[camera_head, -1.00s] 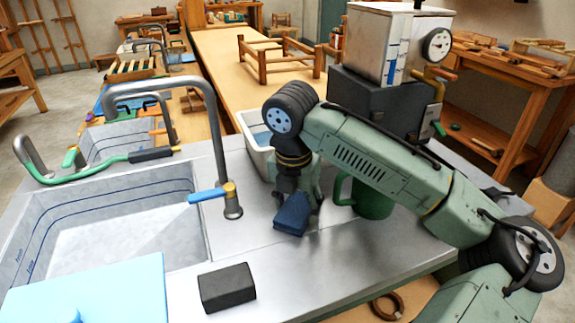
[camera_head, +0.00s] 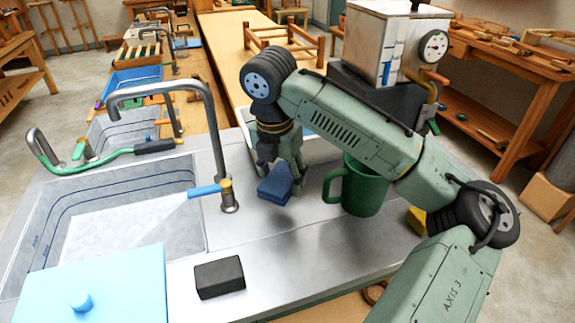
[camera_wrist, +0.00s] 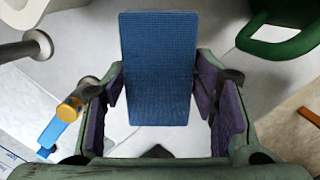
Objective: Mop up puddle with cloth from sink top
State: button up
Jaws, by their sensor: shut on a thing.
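A folded blue cloth (camera_head: 275,188) is in my gripper (camera_head: 279,176), at or just above the metal sink top (camera_head: 290,245), right of the tap. Whether it touches the surface I cannot tell. In the wrist view the cloth (camera_wrist: 158,60) lies between the two purple-padded fingers of my gripper (camera_wrist: 160,88), its far end sticking out beyond them. I cannot make out a clear puddle outline; the metal is shiny, with pale patches in the wrist view.
A tall tap (camera_head: 229,200) with a blue lever stands left of the cloth, beside the sink basin (camera_head: 130,225). A green mug (camera_head: 365,190) stands close on the right. A black block (camera_head: 219,277) lies in front. A white tub (camera_head: 318,150) is behind.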

jog(key=shift+r, duration=0.65)
jog(key=shift+r, duration=4.05)
